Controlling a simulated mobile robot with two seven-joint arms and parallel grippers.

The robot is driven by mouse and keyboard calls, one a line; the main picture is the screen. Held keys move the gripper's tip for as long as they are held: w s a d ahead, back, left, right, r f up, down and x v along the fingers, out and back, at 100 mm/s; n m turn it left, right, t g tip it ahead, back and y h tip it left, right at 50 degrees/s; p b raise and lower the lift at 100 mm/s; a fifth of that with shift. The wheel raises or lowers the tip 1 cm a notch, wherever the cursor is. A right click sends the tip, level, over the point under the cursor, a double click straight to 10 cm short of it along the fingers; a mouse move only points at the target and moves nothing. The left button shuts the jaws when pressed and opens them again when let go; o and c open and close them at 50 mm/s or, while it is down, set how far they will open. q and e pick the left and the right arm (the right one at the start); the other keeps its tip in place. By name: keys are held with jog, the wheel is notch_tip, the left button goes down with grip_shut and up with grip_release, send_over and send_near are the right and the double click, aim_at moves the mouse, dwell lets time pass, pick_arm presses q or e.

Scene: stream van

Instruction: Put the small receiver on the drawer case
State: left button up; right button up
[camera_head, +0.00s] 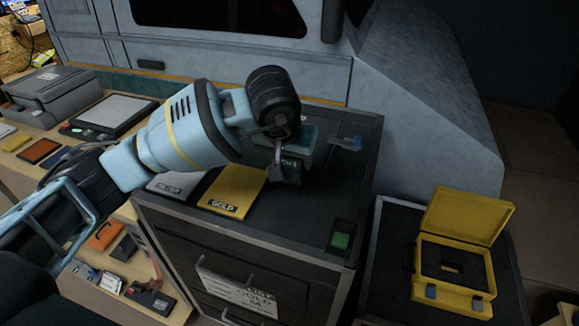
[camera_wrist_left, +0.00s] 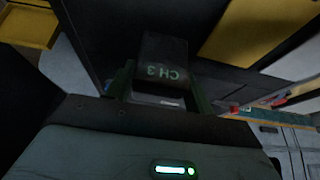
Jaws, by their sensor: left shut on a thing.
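A small dark receiver (camera_wrist_left: 165,68) marked "CH 3" sits between the fingers of my left gripper. In the head view the receiver (camera_head: 287,170) is partly hidden by my gripper. My left gripper (camera_head: 290,160) is shut on it, over the top of the dark drawer case (camera_head: 290,222). I cannot tell whether the receiver touches the top. The case has labelled drawers in front. My right gripper is in neither view.
A yellow "GOLD" plate (camera_head: 233,189) and a silver plate (camera_head: 176,183) lie on the case's left side. A green-topped block (camera_head: 341,239) is at its front right. An open yellow box (camera_head: 454,262) stands to the right. The front middle of the top is bare.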

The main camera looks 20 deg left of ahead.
aim_at(290, 169)
pick_arm(q)
jog(key=shift+w+a+f, duration=0.1)
jog(key=shift+w+f, duration=0.05)
jog(key=shift+f, duration=0.75)
jog(key=shift+w+a+f, duration=0.1)
jog(key=shift+f, duration=0.75)
jog(key=shift+f, duration=0.15)
jog(key=o, duration=1)
jog(key=shift+s+r, duration=0.1)
jog(key=shift+r, duration=0.35)
jog(key=v, duration=1.1)
jog(key=shift+s+r+p, duration=0.15)
jog(key=shift+p, duration=0.2)
